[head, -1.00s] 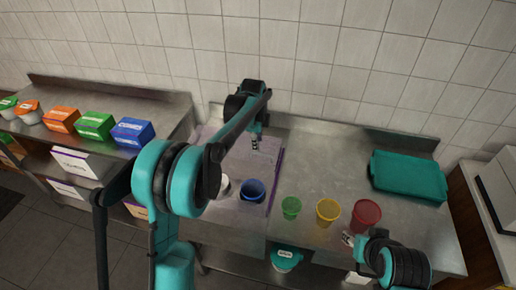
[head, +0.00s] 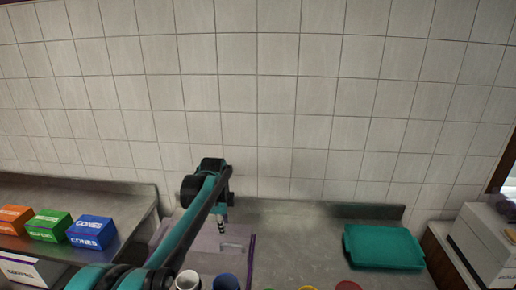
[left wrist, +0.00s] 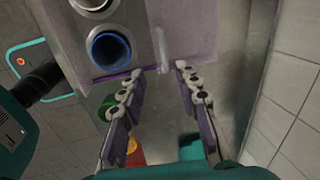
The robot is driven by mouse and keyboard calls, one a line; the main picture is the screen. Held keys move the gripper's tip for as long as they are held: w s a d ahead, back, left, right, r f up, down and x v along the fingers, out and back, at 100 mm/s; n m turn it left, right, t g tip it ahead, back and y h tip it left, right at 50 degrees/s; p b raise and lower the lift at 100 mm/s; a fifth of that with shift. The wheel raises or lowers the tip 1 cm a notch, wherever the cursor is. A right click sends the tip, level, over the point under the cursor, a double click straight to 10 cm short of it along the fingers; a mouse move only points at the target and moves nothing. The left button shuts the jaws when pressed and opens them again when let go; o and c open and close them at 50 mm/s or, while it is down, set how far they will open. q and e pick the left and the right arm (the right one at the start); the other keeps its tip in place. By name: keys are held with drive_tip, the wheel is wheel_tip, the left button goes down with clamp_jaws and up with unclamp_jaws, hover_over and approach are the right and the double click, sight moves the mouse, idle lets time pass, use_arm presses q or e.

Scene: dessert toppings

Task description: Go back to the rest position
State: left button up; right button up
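My left gripper (head: 222,225) hangs over the purple mat (head: 250,255) in the head view. In the left wrist view its two fingers (left wrist: 160,72) are spread apart with nothing held between them. A pale, thin item (left wrist: 162,48) lies at the mat, beyond the fingertips. The blue cup (head: 226,282) and a white cup (head: 187,280) stand on the mat. The blue cup also shows in the left wrist view (left wrist: 108,50), left of the fingers. My right gripper is out of view.
A teal tray (head: 383,247) lies on the counter at right. Red (head: 348,286) and yellow (head: 308,288) cup rims show at the bottom edge. Blue (head: 92,231), green (head: 48,225) and orange (head: 14,219) boxes stand on the left counter. A tiled wall closes the back.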

use_arm(q)
drive_tip(key=s+r+n+t+b, duration=0.1)
drive_tip(key=s+n+b, duration=0.1)
drive_tip(key=s+n, duration=0.5)
drive_tip(key=s+f+n+t+b, duration=0.1)
drive_tip(key=s+f+n, duration=0.2)
drive_tip(key=s, duration=0.5)
drive_tip(key=s+a+f+n+t+b, duration=0.1)
drive_tip(key=s+f+n, duration=0.3)
drive_tip(key=s, duration=0.4)
drive_tip(key=s+a+f+n+t+b, duration=0.1)
drive_tip(key=s+f+n+b, duration=0.2)
drive_tip(key=s, duration=0.5)
drive_tip(key=shift+s+f+n+t, duration=0.15)
drive_tip(key=shift+f+n+t, duration=0.25)
drive_tip(key=shift+f, duration=0.25)
